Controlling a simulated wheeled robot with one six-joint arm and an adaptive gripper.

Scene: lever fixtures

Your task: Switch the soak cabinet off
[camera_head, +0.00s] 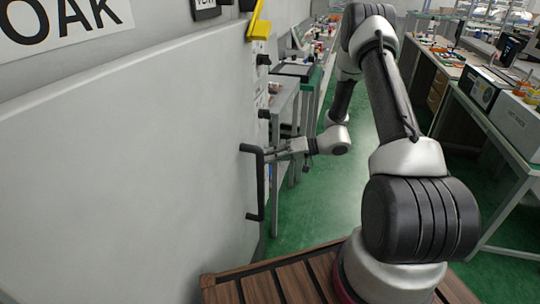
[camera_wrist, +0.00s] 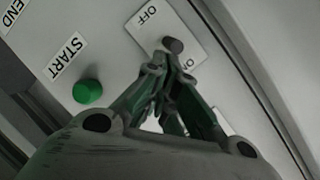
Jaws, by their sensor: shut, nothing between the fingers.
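The soak cabinet (camera_head: 130,170) is the large pale box at the left in the head view, with a label partly cut to "OAK". In the wrist view its panel has a switch plate marked OFF at the upper left and ON at the lower right. A dark round-ended switch lever (camera_wrist: 173,45) stands out from this plate, nearer the OFF word. My gripper (camera_wrist: 167,70) is shut and empty, its tips just below the lever in the picture. Whether they touch it I cannot tell. In the head view my gripper (camera_head: 274,154) is beside the cabinet's front edge, partly behind the handle.
A green button (camera_wrist: 87,91) sits by a START label (camera_wrist: 66,58); an END label is at the corner. A black door handle (camera_head: 255,182) is close to my gripper. A yellow lever (camera_head: 259,22) is above. Benches stand behind and right, with green floor between.

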